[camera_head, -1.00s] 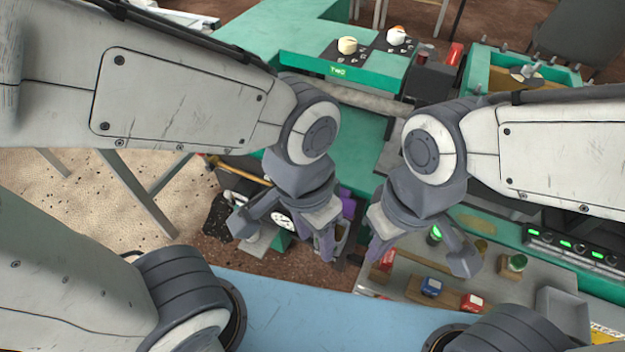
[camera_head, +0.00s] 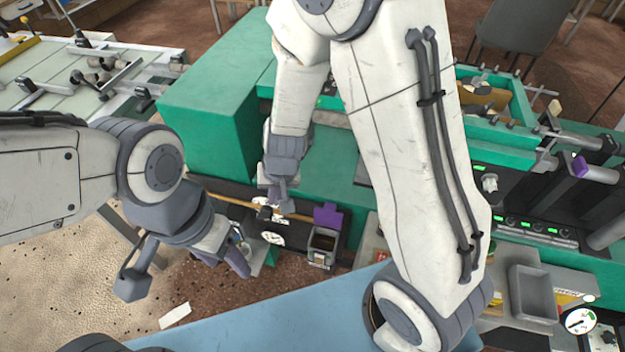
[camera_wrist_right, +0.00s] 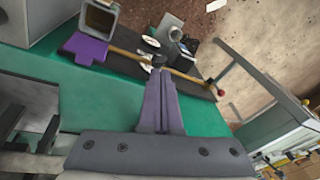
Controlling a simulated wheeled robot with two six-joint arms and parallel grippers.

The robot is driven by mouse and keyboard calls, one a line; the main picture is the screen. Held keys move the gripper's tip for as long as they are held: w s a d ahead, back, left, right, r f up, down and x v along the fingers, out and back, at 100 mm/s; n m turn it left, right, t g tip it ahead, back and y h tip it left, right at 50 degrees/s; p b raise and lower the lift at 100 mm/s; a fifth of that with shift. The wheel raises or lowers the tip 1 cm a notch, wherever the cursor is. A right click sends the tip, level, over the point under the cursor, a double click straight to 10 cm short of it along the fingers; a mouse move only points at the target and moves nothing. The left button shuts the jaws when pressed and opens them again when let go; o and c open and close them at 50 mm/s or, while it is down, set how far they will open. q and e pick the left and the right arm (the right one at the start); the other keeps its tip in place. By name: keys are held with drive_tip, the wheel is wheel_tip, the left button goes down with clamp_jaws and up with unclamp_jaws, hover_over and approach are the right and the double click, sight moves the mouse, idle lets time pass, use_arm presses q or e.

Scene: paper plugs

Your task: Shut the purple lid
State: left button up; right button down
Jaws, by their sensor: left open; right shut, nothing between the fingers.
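The purple lid (camera_head: 328,216) stands open at the back edge of a small grey box (camera_head: 322,242) in the head view. In the right wrist view the purple lid (camera_wrist_right: 84,48) lies folded back from the open square box (camera_wrist_right: 99,17). My right gripper (camera_head: 278,205) is shut and empty, to the left of the lid and apart from it. Its closed fingers (camera_wrist_right: 159,75) point toward a rod in the wrist view. My left gripper (camera_head: 185,278) is open and empty, further left and nearer the front.
A round white dial (camera_head: 272,238) sits left of the box, and a wooden-coloured rod (camera_head: 232,205) runs behind it. Green machine housing (camera_head: 215,120) rises behind. A blue surface (camera_head: 270,315) lies in front. A grey tray (camera_head: 533,292) stands at the right.

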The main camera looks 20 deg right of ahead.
sight(329, 214)
drive_tip(key=w+d+f+m+h+p, duration=0.35)
drive_tip(key=d+f, duration=0.25)
drive_tip(key=d, duration=0.5)
use_arm(q)
drive_tip(key=r+b, duration=0.2)
drive_tip(key=shift+b, duration=0.4)
use_arm(e)
drive_tip(key=shift+m, duration=0.55)
drive_tip(key=x, duration=1)
drive_tip(key=shift+s+d+f, duration=0.15)
drive_tip(key=shift+f, duration=0.05)
use_arm(q)
drive_tip(key=shift+d, duration=0.1)
